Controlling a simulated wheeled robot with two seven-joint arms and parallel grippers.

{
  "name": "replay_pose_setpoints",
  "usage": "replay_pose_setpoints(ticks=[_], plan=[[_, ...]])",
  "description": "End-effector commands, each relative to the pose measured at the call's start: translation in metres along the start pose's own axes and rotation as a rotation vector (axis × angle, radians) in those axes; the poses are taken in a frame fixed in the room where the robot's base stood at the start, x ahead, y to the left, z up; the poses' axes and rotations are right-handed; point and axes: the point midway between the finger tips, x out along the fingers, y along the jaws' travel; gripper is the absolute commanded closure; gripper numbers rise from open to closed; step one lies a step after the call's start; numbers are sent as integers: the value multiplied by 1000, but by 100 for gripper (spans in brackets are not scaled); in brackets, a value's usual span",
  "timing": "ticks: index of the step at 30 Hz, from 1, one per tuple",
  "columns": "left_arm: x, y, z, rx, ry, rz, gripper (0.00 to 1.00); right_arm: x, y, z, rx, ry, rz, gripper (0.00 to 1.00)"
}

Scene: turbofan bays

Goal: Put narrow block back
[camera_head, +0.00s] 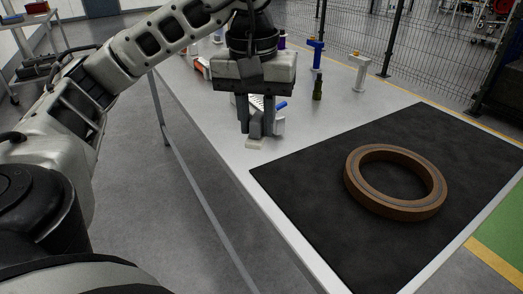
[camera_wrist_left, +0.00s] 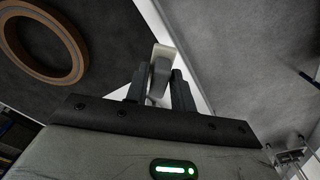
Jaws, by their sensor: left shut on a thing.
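My left gripper (camera_head: 257,132) points down over the near left edge of the grey table (camera_head: 300,150). It is shut on a narrow grey block with a pale foot (camera_head: 256,143). In the left wrist view the narrow block (camera_wrist_left: 160,72) sits between the two dark fingers, with its pale end beyond the tips. I cannot tell whether the foot touches the tabletop. The gripper hides the upper part of the block in the head view. My right gripper is in neither view.
A brown ring (camera_head: 396,181) lies on a black mat (camera_head: 310,175) to the right. A blue-topped stand (camera_head: 316,55), a dark green bottle (camera_head: 318,87) and a white stand (camera_head: 360,72) stand farther back. A pale object (camera_head: 279,126) shows just right of my gripper. A mesh fence lies behind.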

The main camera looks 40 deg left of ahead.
Motion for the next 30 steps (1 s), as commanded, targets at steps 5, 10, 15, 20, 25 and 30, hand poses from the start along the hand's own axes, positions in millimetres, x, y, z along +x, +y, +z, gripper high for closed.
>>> replay_pose_setpoints(ticks=[5,10,15,20,25,30], plan=[[25,-8,-44,-4,-6,0,97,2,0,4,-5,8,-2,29],[56,-14,-70,0,-4,-2,97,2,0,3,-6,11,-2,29],[75,-16,-84,3,-1,0,97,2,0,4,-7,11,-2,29],[86,-18,-91,3,-2,-2,97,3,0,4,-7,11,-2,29],[112,-20,-92,5,-3,-3,97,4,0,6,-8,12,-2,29],[119,-20,-92,4,1,-1,97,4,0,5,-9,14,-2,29]])
